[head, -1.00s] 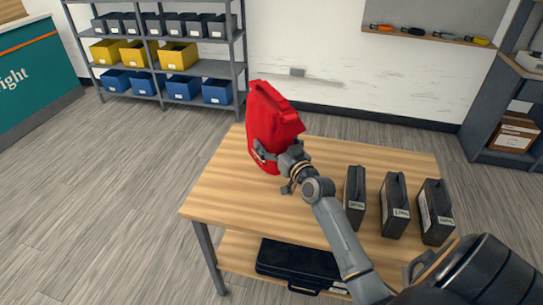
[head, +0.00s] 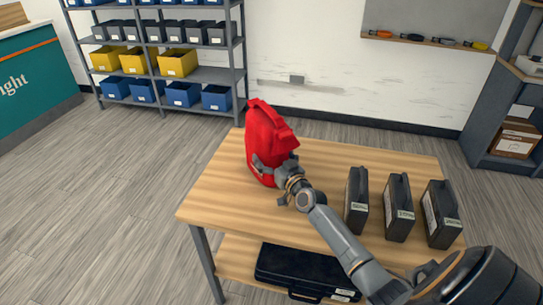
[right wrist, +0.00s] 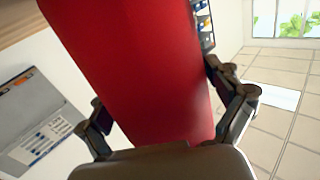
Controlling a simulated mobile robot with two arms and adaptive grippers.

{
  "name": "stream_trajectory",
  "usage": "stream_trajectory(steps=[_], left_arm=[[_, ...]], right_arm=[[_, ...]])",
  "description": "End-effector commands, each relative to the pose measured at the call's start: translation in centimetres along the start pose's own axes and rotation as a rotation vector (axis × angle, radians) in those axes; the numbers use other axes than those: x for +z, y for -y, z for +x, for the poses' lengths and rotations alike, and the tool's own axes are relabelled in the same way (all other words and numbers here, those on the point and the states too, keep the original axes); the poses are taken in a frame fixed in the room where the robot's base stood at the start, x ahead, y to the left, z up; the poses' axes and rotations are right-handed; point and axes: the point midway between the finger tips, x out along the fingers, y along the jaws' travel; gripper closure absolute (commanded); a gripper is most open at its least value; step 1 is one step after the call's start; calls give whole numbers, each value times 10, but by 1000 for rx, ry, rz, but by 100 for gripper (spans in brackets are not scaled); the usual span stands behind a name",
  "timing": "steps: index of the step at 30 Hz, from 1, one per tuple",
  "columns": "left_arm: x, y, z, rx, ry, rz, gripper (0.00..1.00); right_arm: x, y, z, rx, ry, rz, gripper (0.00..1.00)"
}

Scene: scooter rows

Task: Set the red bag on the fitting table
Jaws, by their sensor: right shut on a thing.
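The red bag (head: 266,138) is upright, slightly tilted, at the left part of the wooden fitting table (head: 225,190) in the head view. My right gripper (head: 270,167) is shut on its lower part. In the right wrist view the red bag (right wrist: 140,65) fills the middle, with one finger of my right gripper (right wrist: 165,120) on each side. The bag's bottom is low over the tabletop; I cannot tell whether it touches. My left gripper is not in view.
Several dark upright cases, one of them a labelled case (head: 398,207), stand at the table's right. A black case (head: 300,270) lies on the lower shelf. A grey rack (head: 160,75) with bins stands behind. The tabletop's front left is clear.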

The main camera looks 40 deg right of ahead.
Motion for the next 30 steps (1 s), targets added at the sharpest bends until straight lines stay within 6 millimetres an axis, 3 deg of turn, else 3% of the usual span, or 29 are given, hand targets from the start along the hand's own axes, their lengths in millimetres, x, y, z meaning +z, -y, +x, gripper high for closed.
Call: stream_trajectory(steps=[1,2,16,20,30], left_arm=[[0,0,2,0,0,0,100],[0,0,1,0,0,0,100],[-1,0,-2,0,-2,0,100],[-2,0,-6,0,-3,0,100],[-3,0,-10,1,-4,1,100]], right_arm=[[2,0,0,0,1,0,6],[1,0,0,0,0,0,0],[-1,0,-4,0,1,0,0],[0,1,-23,-1,3,2,0],[0,1,-92,-1,3,0,0]])
